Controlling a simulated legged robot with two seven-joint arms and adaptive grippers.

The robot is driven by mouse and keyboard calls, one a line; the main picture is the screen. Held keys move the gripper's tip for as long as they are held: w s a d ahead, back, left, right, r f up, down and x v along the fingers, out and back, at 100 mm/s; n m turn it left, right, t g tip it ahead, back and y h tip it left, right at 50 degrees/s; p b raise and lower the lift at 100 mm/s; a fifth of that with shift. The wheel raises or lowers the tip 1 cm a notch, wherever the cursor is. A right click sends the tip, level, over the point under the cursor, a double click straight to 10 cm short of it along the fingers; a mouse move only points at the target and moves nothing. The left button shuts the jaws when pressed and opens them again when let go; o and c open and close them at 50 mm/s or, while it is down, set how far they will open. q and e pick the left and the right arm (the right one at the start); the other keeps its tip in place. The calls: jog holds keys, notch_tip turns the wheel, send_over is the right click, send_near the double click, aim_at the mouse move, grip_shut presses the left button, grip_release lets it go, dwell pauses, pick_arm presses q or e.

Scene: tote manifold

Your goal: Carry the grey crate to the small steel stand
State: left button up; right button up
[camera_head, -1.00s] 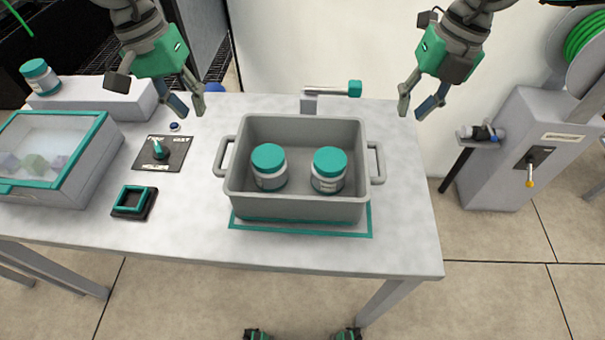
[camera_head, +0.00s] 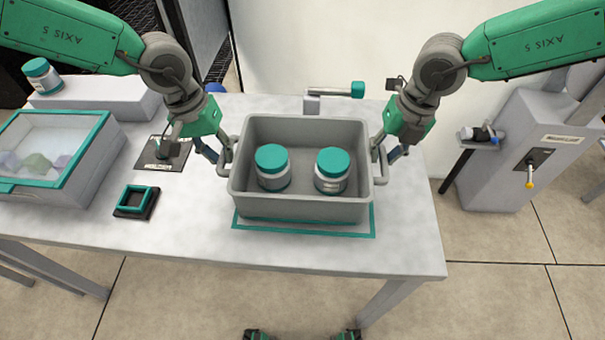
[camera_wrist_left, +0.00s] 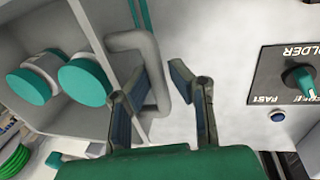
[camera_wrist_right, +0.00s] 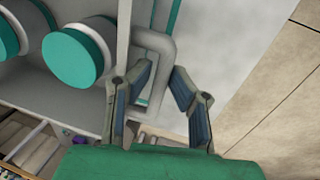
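The grey crate (camera_head: 300,208) stands on the table on a teal-outlined mark (camera_head: 362,232). Two white jars with teal lids, a left jar (camera_head: 272,180) and a right jar (camera_head: 331,184), stand inside it. My left gripper (camera_head: 222,160) is at the crate's left handle (camera_wrist_left: 158,62); its fingers are open on either side of the bar, with a gap showing. My right gripper (camera_head: 386,158) is at the right handle (camera_wrist_right: 160,45), also open with the bar between its fingers. I cannot pick out a small steel stand with certainty.
A lidded clear-top box (camera_head: 50,150), a black switch panel (camera_head: 160,155) and a small teal-framed square (camera_head: 134,201) lie left of the crate. A teal-ended lever (camera_head: 340,91) stands behind it. A grey cabinet (camera_head: 500,150) stands right of the table.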

pick_arm(q)
jog(key=shift+f, duration=0.6)
pick_arm(e)
jog(key=shift+a+f, duration=0.2)
jog(key=shift+f, duration=0.35)
pick_arm(q)
jog(key=shift+d, duration=0.1)
pick_arm(e)
jog(key=shift+f, duration=0.1)
pick_arm(q)
jog(key=shift+d, duration=0.1)
pick_arm(e)
jog(key=shift+d, duration=0.2)
pick_arm(q)
jog(key=shift+d, duration=0.1)
pick_arm(e)
jog(key=shift+d, duration=0.1)
pick_arm(q)
jog(key=shift+d, duration=0.1)
grip_shut()
pick_arm(e)
grip_shut()
